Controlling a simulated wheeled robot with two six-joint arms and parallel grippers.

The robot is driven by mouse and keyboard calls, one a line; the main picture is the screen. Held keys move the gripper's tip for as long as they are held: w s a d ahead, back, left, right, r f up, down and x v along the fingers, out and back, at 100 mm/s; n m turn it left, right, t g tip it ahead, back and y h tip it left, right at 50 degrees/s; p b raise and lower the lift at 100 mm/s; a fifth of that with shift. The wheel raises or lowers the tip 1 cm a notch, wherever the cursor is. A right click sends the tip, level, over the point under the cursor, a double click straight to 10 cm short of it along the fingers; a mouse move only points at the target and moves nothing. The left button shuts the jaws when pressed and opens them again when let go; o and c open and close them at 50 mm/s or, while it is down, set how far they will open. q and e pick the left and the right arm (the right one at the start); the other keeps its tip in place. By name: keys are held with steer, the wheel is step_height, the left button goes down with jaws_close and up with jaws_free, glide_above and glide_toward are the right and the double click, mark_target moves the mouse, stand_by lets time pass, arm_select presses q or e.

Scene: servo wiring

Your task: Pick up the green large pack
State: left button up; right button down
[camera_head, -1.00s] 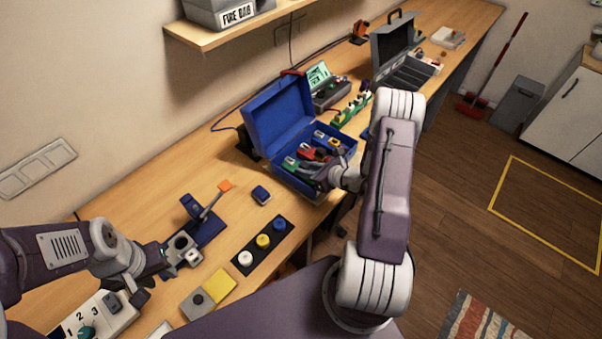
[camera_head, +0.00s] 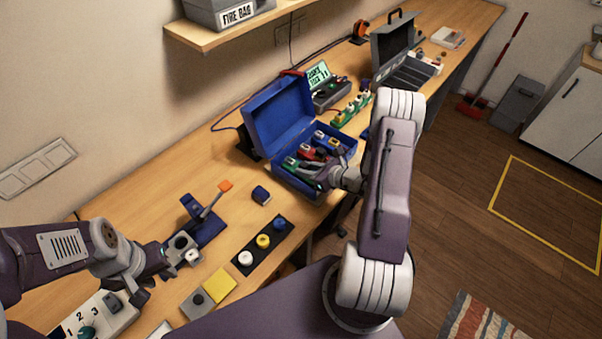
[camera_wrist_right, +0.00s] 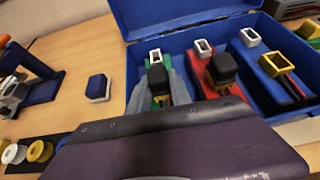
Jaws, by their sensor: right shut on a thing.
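The green large pack (camera_wrist_right: 155,103) lies in the near-left part of the open blue case (camera_wrist_right: 129,101), with a white-framed end. It also shows in the head view (camera_head: 290,162), partly covered by my gripper. My right gripper (camera_wrist_right: 162,90) reaches down into the case with its grey jaws on both sides of the green pack, shut on it. The pack appears to be still inside the case. My left gripper (camera_head: 166,258) is low over the bench at the left, beside a grey block on a blue stand (camera_head: 206,229); its jaws are too small to read.
A red pack (camera_wrist_right: 210,80) lies close beside the green one, with white- and yellow-ended packs beyond. The raised blue lid (camera_head: 277,117) stands behind. A dark strip with white, yellow and blue buttons (camera_head: 262,241) and a small blue block (camera_head: 261,195) lie left of the case.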

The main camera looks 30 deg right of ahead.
steer(key=shift+r, duration=0.1)
stand_by(0.4)
step_height(320, 180, up, 10)
steer(key=shift+f, duration=0.1)
stand_by(0.4)
steer(key=shift+c, duration=2.2)
jaws_free()
